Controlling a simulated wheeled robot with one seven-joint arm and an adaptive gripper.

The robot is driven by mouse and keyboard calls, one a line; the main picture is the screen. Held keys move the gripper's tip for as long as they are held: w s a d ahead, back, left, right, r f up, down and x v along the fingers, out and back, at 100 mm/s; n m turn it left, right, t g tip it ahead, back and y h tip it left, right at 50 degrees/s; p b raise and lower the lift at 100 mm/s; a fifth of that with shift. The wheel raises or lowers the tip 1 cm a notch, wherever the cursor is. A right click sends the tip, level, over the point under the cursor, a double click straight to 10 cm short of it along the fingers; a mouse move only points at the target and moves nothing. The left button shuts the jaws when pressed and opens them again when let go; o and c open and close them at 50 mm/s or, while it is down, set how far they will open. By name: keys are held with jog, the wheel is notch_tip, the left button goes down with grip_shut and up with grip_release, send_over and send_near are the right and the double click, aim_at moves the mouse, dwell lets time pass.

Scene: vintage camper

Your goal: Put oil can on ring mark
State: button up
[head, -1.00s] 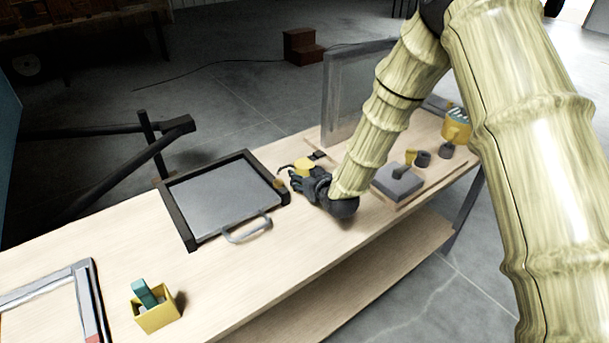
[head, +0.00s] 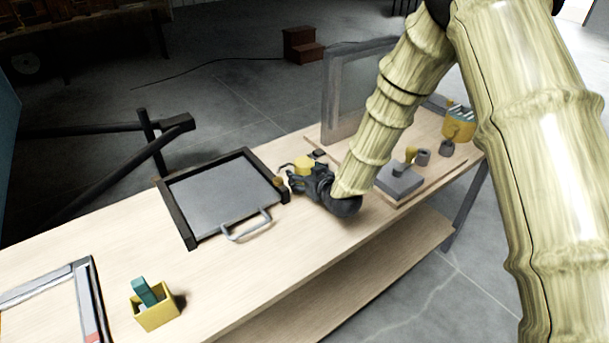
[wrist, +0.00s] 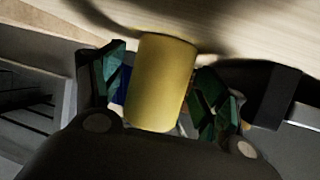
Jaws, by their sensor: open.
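The oil can (head: 303,165) is a small yellow can with a thin dark spout pointing left. It stands on the workbench just right of the dark-framed tray. My gripper (head: 301,181) is low over the bench, close against the near side of the can, and partly hides it. In the wrist view the yellow can body (wrist: 162,82) sits between my two open fingers (wrist: 160,88), with one finger on each side. I cannot tell whether either finger touches it. I cannot make out the ring mark in either view.
The dark-framed tray (head: 220,195) with a grey handle lies left of the can. A grey upright panel (head: 350,95) stands behind. A grey block (head: 399,182) lies to the right. A yellow box (head: 155,317) stands front left. The front middle of the bench is clear.

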jog(key=b+v, duration=0.1)
jog(key=v, duration=1)
jog(key=shift+b, duration=0.3)
dwell(1.3)
